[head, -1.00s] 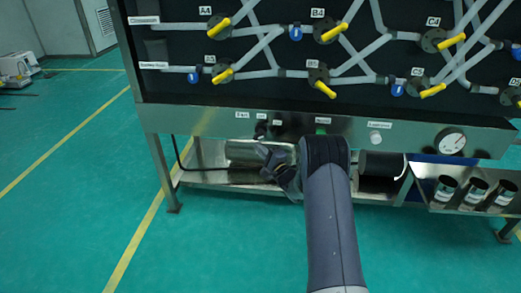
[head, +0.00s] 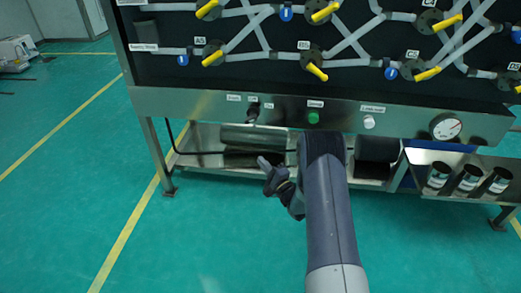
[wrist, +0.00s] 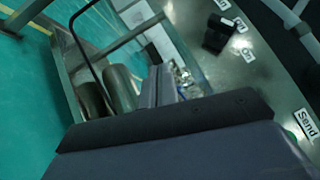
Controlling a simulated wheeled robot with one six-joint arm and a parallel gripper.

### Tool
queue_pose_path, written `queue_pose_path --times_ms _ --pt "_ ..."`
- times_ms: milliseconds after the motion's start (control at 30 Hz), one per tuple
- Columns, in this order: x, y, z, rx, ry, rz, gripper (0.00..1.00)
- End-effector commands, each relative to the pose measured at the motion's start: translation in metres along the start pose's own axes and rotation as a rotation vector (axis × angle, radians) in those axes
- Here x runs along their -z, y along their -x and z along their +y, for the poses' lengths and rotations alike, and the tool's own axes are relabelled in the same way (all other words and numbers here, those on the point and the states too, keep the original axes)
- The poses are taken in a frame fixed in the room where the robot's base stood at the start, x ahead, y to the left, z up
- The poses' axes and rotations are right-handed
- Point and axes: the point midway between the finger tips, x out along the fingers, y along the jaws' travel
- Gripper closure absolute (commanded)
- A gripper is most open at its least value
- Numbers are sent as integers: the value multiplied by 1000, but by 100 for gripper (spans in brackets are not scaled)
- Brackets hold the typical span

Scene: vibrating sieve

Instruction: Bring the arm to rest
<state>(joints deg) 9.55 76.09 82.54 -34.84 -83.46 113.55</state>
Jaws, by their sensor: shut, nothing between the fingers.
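My gripper (head: 268,166) hangs at the end of my dark grey arm (head: 331,215) in the head view, in front of the stand's lower shelf and below the control strip. It points up and to the left and holds nothing. In the wrist view my gripper (wrist: 160,85) shows its fingers together, pointing toward the shelf area. The black selector knob (head: 252,115) and the green button (head: 313,117) are on the metal strip above the gripper, apart from it. The knob also shows in the wrist view (wrist: 216,36).
The black panel holds grey pipes and yellow-handled valves (head: 315,71). A gauge (head: 446,127) and a white knob (head: 368,122) are on the strip. Several labelled cups (head: 467,180) stand in a rack at right. A metal cylinder (head: 250,138) lies on the shelf. Green floor is clear at left.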

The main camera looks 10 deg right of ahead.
Motion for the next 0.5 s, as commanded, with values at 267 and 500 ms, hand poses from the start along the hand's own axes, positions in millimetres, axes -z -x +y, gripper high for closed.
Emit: queue_pose_path --times_ms 267,500 --pt "-2 10 6 1 1 -1 100" --pt "-2 10 6 1 1 -1 100"
